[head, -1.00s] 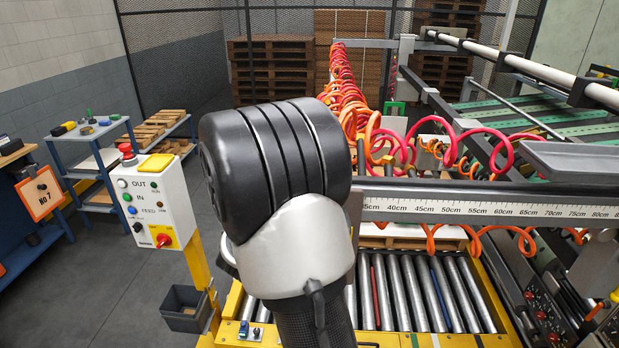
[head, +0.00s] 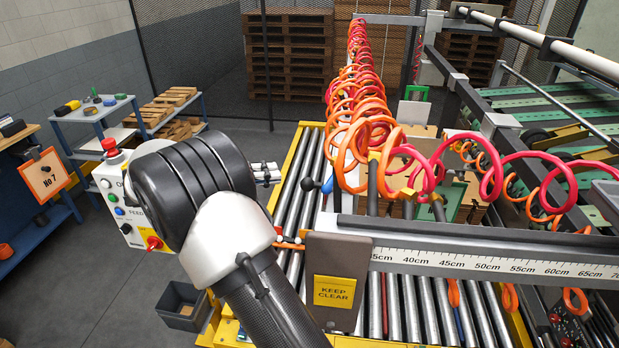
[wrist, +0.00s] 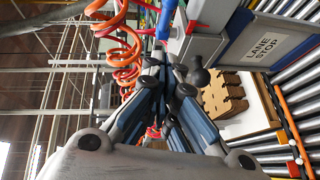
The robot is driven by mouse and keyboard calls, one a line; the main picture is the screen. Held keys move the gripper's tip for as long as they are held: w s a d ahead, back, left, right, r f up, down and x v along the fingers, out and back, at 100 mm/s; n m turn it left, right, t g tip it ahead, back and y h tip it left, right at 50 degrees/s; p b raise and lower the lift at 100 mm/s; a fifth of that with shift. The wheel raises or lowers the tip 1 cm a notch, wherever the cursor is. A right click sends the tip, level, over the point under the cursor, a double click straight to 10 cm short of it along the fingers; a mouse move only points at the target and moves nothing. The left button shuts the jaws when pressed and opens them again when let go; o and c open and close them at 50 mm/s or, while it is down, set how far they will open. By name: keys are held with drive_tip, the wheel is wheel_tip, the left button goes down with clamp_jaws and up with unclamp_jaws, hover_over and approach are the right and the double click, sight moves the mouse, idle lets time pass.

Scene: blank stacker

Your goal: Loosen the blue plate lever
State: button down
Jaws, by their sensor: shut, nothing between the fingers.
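In the wrist view my gripper (wrist: 167,66) is shut and empty, its blue-grey fingers together. Just right of the fingertips is a dark lever with a black ball knob (wrist: 198,76), beside a grey block. A blue plate (wrist: 236,38) with a white "LANE STOP" label is at the upper right. A small blue cylinder (wrist: 166,20) stands ahead of the fingertips. In the head view a black ball knob (head: 308,184) and a blue part (head: 327,186) show above the rollers. My wrist hides most of the gripper there. I cannot tell which handle is the blue plate lever.
Coiled orange and red hoses (head: 365,130) hang close to the right of the knob. A "KEEP CLEAR" plate (head: 333,290) and a ruled rail (head: 480,262) stand in front. Brown notched blanks (wrist: 222,97) lie near the fingers. A control box (head: 122,205) is at left.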

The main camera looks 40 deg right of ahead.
sight(333, 184)
drive_tip(key=s+d+f+b, duration=0.1)
drive_tip(key=s+d, duration=0.4)
drive_tip(key=d, duration=0.2)
drive_tip(key=shift+s+d+f, duration=0.2)
drive_tip(key=shift+f, duration=0.1)
